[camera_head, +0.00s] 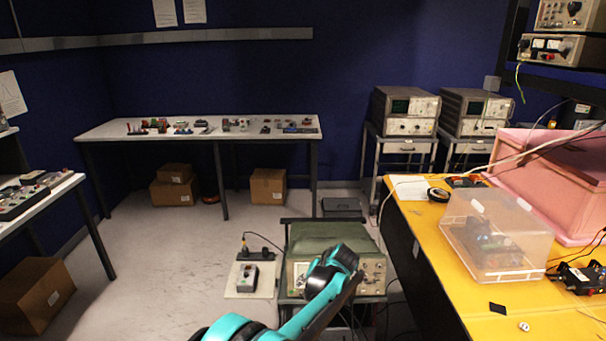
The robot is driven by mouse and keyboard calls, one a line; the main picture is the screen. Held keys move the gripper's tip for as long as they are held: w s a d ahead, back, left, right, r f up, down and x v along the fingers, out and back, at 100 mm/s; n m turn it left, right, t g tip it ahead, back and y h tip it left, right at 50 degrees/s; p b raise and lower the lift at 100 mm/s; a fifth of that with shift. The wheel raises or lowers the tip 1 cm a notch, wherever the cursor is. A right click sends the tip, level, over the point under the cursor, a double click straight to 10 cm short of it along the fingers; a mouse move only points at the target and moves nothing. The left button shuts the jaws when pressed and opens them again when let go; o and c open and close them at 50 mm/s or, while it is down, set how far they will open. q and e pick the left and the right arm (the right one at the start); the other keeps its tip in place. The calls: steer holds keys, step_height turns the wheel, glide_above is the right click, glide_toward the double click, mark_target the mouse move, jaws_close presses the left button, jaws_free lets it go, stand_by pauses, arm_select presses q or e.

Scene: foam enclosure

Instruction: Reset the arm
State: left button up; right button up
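My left arm (322,285), teal and black, rises from the bottom middle of the head view. Its teal bend stands in front of a green-topped instrument (328,236) on a cart. A dark link runs back down from the bend toward the bottom edge. I cannot make out the fingers of my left gripper, so its opening does not show. No held object can be seen. My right arm and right gripper are out of view.
A yellow bench (428,234) on the right carries a clear plastic box (497,235) and a pink foam enclosure (548,178). A white table (106,131) with small parts stands at the back. Cardboard boxes (268,186) sit below it.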

arm_select(q)
steer(key=s+a+r+n+h, duration=0.1)
steer(key=s+a+r, duration=0.5)
steer(key=s+a, duration=0.15)
steer(key=s+a+r+h, duration=0.1)
steer(key=s+a+r, duration=0.6)
steer(key=s, duration=0.2)
steer(key=s+a+f+t+h, duration=0.1)
steer(key=s+a+f, duration=0.1)
steer(key=s, duration=0.8)
steer(key=s+a+f+n+h, duration=0.1)
steer(key=s+a+f, duration=0.1)
steer(key=s, duration=0.7)
steer(key=shift+s+a+f+n+t, duration=0.2)
steer(key=shift+s+a+n+t, duration=0.15)
steer(key=shift+a, duration=0.4)
steer(key=shift+w+f, duration=0.1)
